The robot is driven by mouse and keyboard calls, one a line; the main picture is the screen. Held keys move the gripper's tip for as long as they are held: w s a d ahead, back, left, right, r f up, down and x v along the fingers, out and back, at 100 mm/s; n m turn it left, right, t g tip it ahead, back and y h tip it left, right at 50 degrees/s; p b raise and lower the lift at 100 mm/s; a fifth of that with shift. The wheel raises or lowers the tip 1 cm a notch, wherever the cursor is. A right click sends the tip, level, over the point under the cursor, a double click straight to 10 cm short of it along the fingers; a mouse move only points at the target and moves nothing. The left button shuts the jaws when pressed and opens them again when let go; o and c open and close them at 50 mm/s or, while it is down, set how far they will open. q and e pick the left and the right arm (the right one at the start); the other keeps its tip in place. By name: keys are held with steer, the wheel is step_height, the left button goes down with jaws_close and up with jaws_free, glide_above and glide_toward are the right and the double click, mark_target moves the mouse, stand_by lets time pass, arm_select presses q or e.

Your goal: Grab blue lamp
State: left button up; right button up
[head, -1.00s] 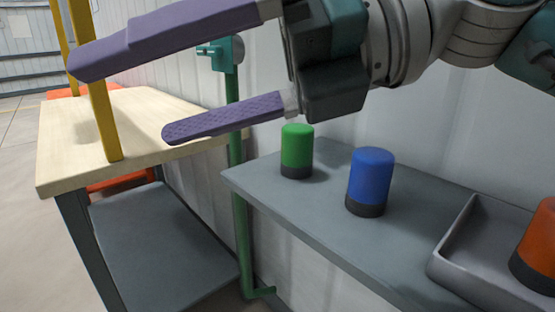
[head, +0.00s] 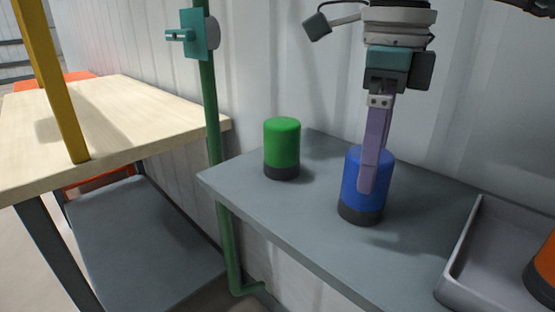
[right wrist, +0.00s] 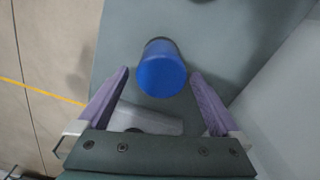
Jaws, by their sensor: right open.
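The blue lamp (head: 350,190), a blue cylinder with a dark base, stands upright on the grey shelf (head: 290,215). My right gripper (head: 372,188) points down at the lamp, and one purple finger covers part of it in the head view. In the right wrist view the lamp (right wrist: 162,68) lies ahead of and between the two open purple fingers (right wrist: 160,85), with a gap on both sides. The gripper is open and empty. My left gripper is not in view.
A green lamp (head: 282,148) stands left of the blue one. A grey tray (head: 462,245) with an orange lamp (head: 543,270) is at the right. A green pole (head: 208,100) and a wooden table (head: 110,115) are at the left.

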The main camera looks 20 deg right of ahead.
mark_target(358, 209)
steer(key=shift+d+f, duration=0.1)
steer(key=shift+f, duration=1.9)
steer(key=c, duration=1.4)
steer(key=shift+r, duration=0.1)
